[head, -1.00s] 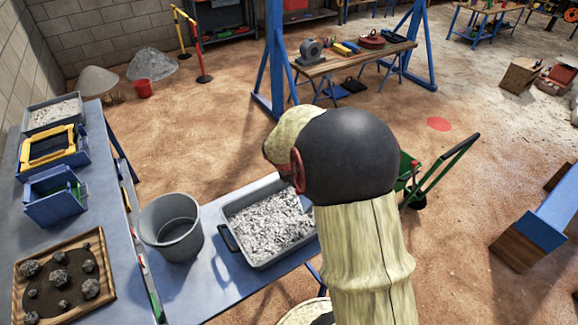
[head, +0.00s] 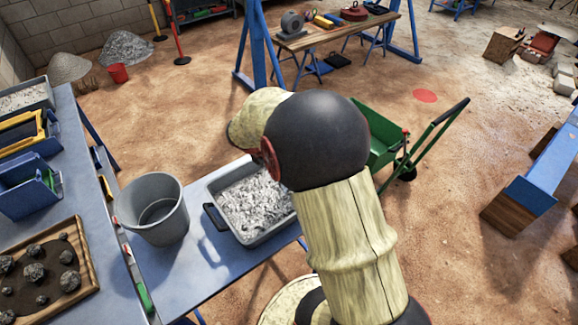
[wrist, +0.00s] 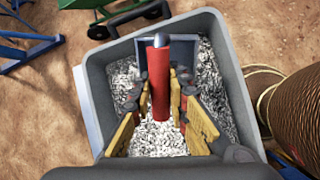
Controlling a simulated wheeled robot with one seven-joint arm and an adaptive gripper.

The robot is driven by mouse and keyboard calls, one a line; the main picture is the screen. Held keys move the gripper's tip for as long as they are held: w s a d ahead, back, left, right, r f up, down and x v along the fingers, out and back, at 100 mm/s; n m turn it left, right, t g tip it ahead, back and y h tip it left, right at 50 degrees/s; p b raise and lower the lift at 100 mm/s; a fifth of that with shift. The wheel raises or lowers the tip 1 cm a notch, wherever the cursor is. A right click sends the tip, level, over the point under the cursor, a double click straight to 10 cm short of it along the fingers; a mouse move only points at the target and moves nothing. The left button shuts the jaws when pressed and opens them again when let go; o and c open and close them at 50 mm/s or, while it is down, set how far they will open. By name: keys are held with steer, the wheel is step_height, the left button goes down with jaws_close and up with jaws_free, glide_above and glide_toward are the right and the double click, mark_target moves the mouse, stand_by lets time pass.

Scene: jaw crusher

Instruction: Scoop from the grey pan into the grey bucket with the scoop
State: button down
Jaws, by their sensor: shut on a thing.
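The grey pan (head: 273,232) holds pale grey gravel and sits on the blue table, its right part hidden by my arm. In the wrist view the pan (wrist: 240,95) lies below my gripper (wrist: 160,90), with gravel around the fingers. My gripper is shut on the red handle of the scoop (wrist: 160,85); a flat grey part shows behind the handle near the pan's far wall. Whether the scoop touches gravel, or carries any, I cannot tell. The grey bucket (head: 152,210) stands upright left of the pan and looks empty. My gripper and the scoop are hidden in the head view.
A blue table (head: 200,275) bears the bucket and pan. A second blue bench (head: 95,205) at left holds bins and a wooden tray (head: 88,255) of dark rocks. A green cart (head: 385,140) stands behind my arm. Sandy floor is open beyond.

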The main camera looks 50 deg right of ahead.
steer(key=f+b, duration=0.1)
steer(key=a+f+b, duration=0.1)
steer(key=w+f+b, duration=0.1)
steer(key=f+b, duration=0.1)
steer(key=shift+a+f, duration=0.1)
steer(key=shift+a, duration=0.1)
steer(key=w+a+f+y+p, duration=0.1)
steer(key=w+a+f+t+y+p, duration=0.1)
steer(key=a, duration=0.1)
steer(key=w+a+f+t+y+p, duration=0.1)
steer(key=a, duration=0.1)
steer(key=shift+w, duration=0.1)
step_height(320, 180, up, 10)
steer(key=s+d+t+y+p, duration=0.1)
steer(key=d+y+p, duration=0.1)
steer(key=p, duration=0.7)
steer(key=shift+s+r+m+t+y, duration=0.2)
steer(key=shift+r+m+t+y, duration=0.1)
steer(key=shift+m+y, duration=0.1)
stand_by(0.4)
stand_by(1.9)
